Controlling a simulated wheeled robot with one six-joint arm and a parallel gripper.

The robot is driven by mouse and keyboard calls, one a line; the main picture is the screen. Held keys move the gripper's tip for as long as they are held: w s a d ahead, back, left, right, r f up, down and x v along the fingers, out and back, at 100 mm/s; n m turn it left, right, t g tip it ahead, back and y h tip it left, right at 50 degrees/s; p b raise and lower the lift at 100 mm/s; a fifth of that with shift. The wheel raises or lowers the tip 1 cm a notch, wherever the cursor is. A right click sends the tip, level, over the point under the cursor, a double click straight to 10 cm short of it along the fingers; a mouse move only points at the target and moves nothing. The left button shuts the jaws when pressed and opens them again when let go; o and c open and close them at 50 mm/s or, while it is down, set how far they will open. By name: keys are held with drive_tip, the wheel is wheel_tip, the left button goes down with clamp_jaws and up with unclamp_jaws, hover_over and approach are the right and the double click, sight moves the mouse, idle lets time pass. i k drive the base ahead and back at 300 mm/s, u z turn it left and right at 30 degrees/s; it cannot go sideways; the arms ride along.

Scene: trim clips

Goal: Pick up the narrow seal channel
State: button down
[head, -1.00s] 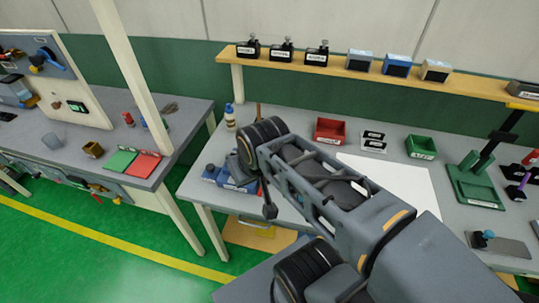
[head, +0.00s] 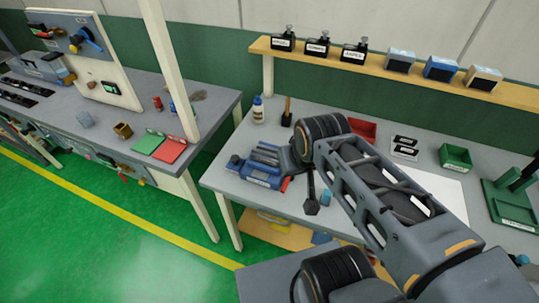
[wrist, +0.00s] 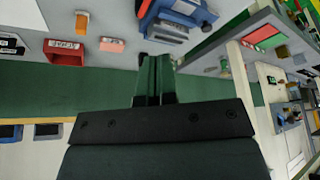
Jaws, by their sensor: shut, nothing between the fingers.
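I cannot pick out the narrow seal channel in either view; parts of the workbench (head: 330,205) are hidden behind my arm. My gripper shows in the wrist view (wrist: 154,75), with its two fingers together and nothing held between them. In the head view, my arm reaches over the bench and its end hangs near the blue labelled holder (head: 262,175). The blue holder also shows beyond my fingertips in the wrist view (wrist: 172,25).
A red bin (head: 362,129), a green bin (head: 455,157) and a white sheet (head: 440,187) lie on the bench. A glue bottle (head: 258,110) stands at its back left. A shelf (head: 390,72) runs behind. A post (head: 168,70) rises at the left bench.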

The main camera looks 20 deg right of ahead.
sight(264, 154)
drive_tip(key=z, duration=0.1)
drive_tip(key=k, duration=1)
drive_tip(key=u, duration=1)
drive_tip(key=i, duration=0.75)
drive_tip(key=z, duration=0.5)
drive_tip(key=i, duration=0.6)
drive_tip(key=z, duration=0.65)
